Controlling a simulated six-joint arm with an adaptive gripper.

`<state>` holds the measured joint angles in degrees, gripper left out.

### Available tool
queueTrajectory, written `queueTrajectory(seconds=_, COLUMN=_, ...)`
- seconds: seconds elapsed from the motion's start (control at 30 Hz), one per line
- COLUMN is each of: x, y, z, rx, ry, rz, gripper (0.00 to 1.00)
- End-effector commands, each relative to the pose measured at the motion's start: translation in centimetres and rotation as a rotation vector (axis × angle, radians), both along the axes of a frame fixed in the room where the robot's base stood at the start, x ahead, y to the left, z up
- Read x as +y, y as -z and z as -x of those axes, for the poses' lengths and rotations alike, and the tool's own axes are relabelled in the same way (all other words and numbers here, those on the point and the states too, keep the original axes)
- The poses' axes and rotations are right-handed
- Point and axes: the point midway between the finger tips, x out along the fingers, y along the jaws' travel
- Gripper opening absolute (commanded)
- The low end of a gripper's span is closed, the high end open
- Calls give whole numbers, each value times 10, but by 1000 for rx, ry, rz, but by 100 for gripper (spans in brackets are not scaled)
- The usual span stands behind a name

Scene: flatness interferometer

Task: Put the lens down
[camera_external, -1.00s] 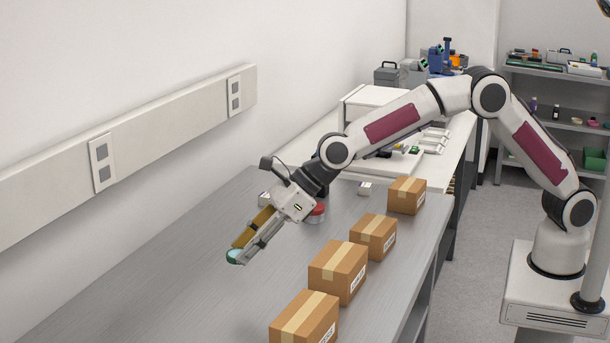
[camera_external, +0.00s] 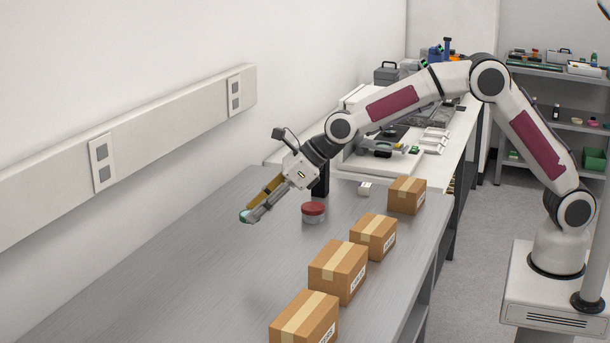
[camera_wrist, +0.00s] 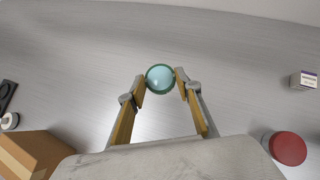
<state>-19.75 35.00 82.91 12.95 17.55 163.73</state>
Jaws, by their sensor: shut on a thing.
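The lens (camera_wrist: 160,78) is a round, pale teal disc with a darker green rim. In the wrist view it sits between the two fingertips of my gripper (camera_wrist: 160,82), which is shut on it. In the external view the lens (camera_external: 246,216) shows at the tip of my gripper (camera_external: 250,213), partly hidden by the fingers. My gripper points down and to the left over the grey table (camera_external: 180,285). The lens appears held above the table top; the exact height is hard to tell.
A red-lidded round container (camera_external: 313,211) stands right of my gripper. Several cardboard boxes (camera_external: 338,272) line the table's right side. A small white box (camera_external: 365,188) and a black upright object (camera_external: 320,182) stand farther back. The left part of the table is clear.

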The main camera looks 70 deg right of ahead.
Motion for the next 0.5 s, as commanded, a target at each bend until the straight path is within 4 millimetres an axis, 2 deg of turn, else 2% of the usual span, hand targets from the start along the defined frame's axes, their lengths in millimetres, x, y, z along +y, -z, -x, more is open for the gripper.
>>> queueTrajectory(seconds=0.03, x=-14, y=0, z=0, rx=1, ry=11, rz=-1, gripper=12)
queueTrajectory(seconds=0.1, x=-27, y=1, z=1, rx=2, ry=18, rz=-1, gripper=12)
queueTrajectory(seconds=0.5, x=-71, y=4, z=10, rx=1, ry=1, rz=-1, gripper=12)
